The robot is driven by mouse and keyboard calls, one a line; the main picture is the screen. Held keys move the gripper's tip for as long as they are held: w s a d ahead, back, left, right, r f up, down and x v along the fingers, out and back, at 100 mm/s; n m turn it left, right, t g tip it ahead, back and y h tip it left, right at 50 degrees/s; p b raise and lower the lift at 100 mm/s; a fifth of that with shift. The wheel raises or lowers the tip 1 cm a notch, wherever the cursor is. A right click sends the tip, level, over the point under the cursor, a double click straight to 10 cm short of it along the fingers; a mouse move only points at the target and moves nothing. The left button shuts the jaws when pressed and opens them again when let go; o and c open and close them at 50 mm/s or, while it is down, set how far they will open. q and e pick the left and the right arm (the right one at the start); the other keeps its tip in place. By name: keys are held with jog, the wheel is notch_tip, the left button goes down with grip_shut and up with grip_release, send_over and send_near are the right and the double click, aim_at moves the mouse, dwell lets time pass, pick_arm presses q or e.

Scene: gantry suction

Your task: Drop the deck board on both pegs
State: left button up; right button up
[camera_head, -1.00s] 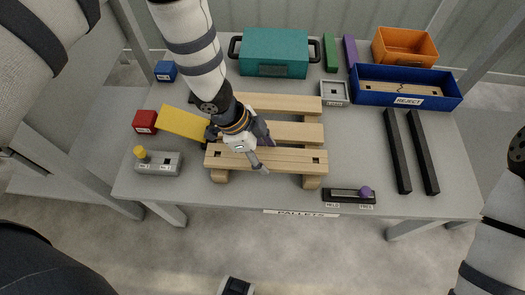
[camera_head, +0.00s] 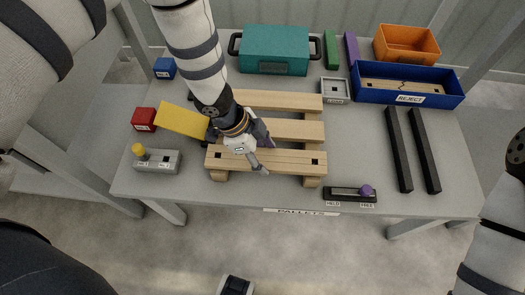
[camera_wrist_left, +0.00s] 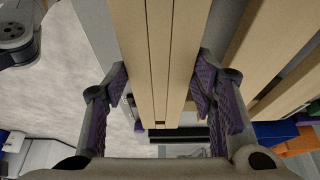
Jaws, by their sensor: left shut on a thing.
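The light wooden deck board (camera_head: 290,158) lies across the front of the pallet, with a dark square hole near each end. My left gripper (camera_head: 258,160) is shut on the middle of this board. In the left wrist view the board (camera_wrist_left: 160,60) runs between the purple finger pads of the gripper (camera_wrist_left: 163,85). Two other slats of the pallet (camera_head: 295,130) lie behind it, partly covered by my arm. I cannot make out the pegs clearly, nor whether the board rests fully on its supports.
A yellow block (camera_head: 183,121) is beside my left wrist. A grey block with a yellow knob (camera_head: 157,163) stands left. A black slider with a purple knob (camera_head: 348,194) is front right. Black bars (camera_head: 426,150) and a blue reject bin (camera_head: 440,100) lie right.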

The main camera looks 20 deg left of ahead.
pick_arm(q)
jog(key=shift+f, duration=0.45)
pick_arm(e)
jog(key=shift+s+f, duration=0.15)
pick_arm(q)
jog(key=o, duration=1.4)
jog(key=v, duration=1.2)
jog(key=s+f+n+g+p, duration=0.1)
jog(key=s+f+n, duration=0.1)
jog(key=s+n, duration=0.35)
jog(key=s+f+n+y+p, duration=0.1)
jog(key=s+f+n, duration=0.15)
jog(key=s, duration=0.55)
jog(key=s+f+n+g+p, duration=0.1)
jog(key=s+f+n, duration=0.25)
jog(key=s, duration=0.35)
jog(key=s+a+n+g+y+p, duration=0.1)
jog(key=s+a+n+y, duration=0.2)
jog(key=s, duration=0.7)
jog(key=a, duration=0.2)
jog(key=shift+a+r+n+g, duration=0.2)
jog(key=shift+a+n+g, duration=0.15)
jog(key=shift+a+g, duration=0.05)
pick_arm(e)
jog(key=w+r+t, duration=0.2)
jog(key=w+r, duration=0.3)
jog(key=shift+r, duration=0.15)
